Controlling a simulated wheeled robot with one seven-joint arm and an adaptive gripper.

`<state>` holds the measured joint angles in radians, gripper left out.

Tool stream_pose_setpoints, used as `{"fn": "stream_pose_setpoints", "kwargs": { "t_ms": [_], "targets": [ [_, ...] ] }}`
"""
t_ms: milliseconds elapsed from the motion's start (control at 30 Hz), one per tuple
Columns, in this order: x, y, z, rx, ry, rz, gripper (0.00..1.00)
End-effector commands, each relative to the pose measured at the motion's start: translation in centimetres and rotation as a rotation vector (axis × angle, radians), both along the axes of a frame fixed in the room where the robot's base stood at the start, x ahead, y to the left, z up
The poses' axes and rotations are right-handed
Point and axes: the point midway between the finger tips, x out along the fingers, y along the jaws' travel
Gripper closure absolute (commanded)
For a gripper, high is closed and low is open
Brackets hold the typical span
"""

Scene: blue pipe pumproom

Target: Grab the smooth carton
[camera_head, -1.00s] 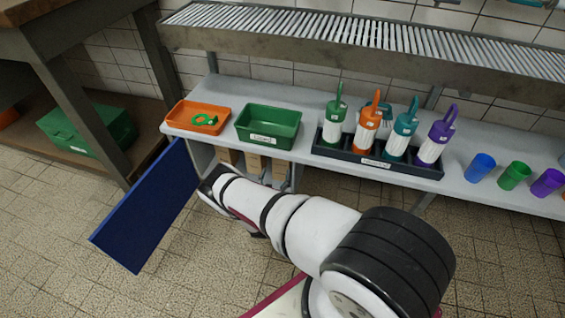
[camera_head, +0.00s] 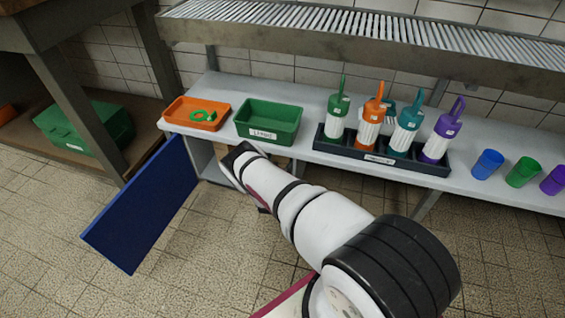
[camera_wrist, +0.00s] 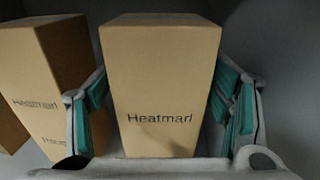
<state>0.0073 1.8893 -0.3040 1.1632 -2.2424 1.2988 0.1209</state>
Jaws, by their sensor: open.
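In the wrist view a plain tan carton (camera_wrist: 160,85) printed "Heatmarl" stands upright in the middle. My gripper (camera_wrist: 162,108) is open, with a teal-padded finger on each side of this carton. A narrow gap shows on the right; whether the left pads touch it I cannot tell. More tan cardboard with the same print (camera_wrist: 45,85) stands to the left, partly behind the left finger. I cannot tell from the print which carton is the smooth one. In the head view my forearm hides the cartons, and my gripper is out of sight inside the cabinet.
The blue cabinet door (camera_head: 142,205) hangs open at the left. Above the cabinet, the grey bench (camera_head: 315,160) carries an orange tray (camera_head: 180,123), a green bin (camera_head: 268,122), a dark rack (camera_head: 380,163) of bottles and several cups. Dark cabinet walls surround the cartons.

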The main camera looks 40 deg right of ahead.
Motion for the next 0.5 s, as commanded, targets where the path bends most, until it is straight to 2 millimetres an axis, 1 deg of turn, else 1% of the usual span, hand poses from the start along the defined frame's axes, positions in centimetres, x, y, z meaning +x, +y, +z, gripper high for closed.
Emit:
{"fn": "stream_pose_setpoints", "kwargs": {
  "t_ms": [67, 100, 267, 300, 500],
  "targets": [
    [0.01, 0.04, 0.04, 0.000, 0.000, 0.000, 0.28],
    [0.01, 0.04, 0.04, 0.000, 0.000, 0.000, 0.32],
    [0.00, 0.04, 0.03, 0.000, 0.000, 0.000, 0.68],
    [-0.01, 0.05, 0.03, 0.000, 0.000, 0.000, 0.72],
    [0.02, 0.06, 0.07, 0.000, -0.001, 0.001, 0.72]
  ]
}}
